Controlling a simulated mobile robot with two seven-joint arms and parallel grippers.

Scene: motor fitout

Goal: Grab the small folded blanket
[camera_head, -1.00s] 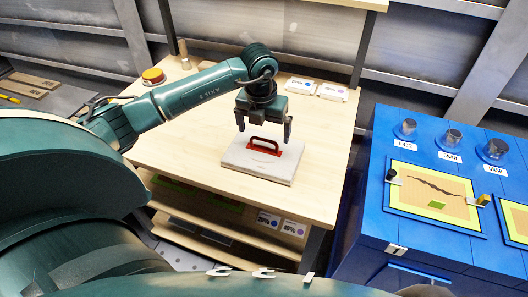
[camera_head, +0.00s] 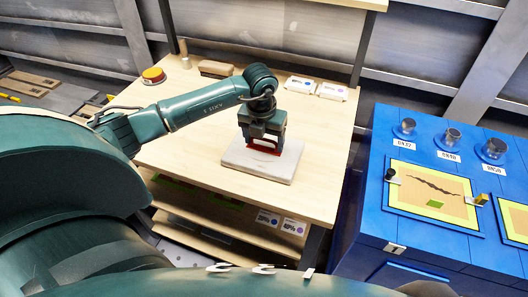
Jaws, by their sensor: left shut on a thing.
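The small folded blanket (camera_head: 258,167) is a flat, pale grey-white square pad lying on the light wooden table. A red handle (camera_head: 264,150) stands on its top. My left gripper (camera_head: 263,149) is directly above the blanket, pointing down, with its fingers shut on the red handle. The fingers partly hide the handle. The blanket appears to rest on the table. My right gripper is not in view.
The wooden table (camera_head: 200,150) has free room left of the blanket. An orange-topped round item (camera_head: 153,75), a brown block (camera_head: 216,68) and white label cards (camera_head: 300,84) stand at its back. A blue cabinet (camera_head: 375,215) with knobs and a panel is on the right.

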